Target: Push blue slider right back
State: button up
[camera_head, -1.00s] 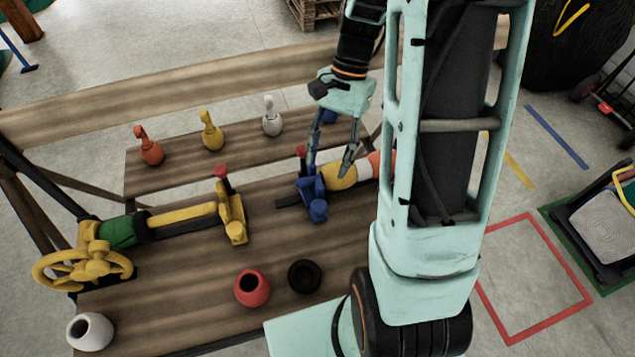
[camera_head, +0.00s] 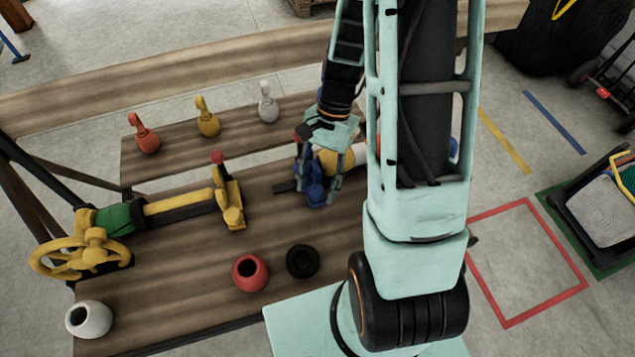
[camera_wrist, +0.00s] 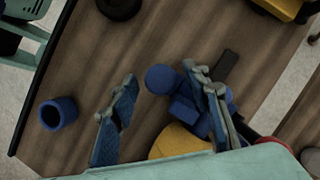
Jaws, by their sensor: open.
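The blue slider (camera_head: 315,194) stands on the wooden table to the right of the yellow clamp, at the left end of a bar with yellow and white sections. My gripper (camera_head: 317,186) is open and low at the slider, its fingers spread either side of it in the head view. In the wrist view the slider's round blue knob (camera_wrist: 160,79) shows between the fingertips, and the right finger partly covers the slider's body. Contact between finger and slider cannot be told. My arm hides most of the bar.
A yellow clamp (camera_head: 230,203) with a handwheel (camera_head: 80,255) stands to the left. A blue pot (camera_wrist: 58,113) shows in the wrist view. Orange, yellow and white pegs stand on the rear shelf.

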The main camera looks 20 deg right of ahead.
grip_shut()
jog(key=shift+a, duration=3.4)
grip_release()
jog(key=shift+a, duration=0.1)
jog(key=v, duration=1.2)
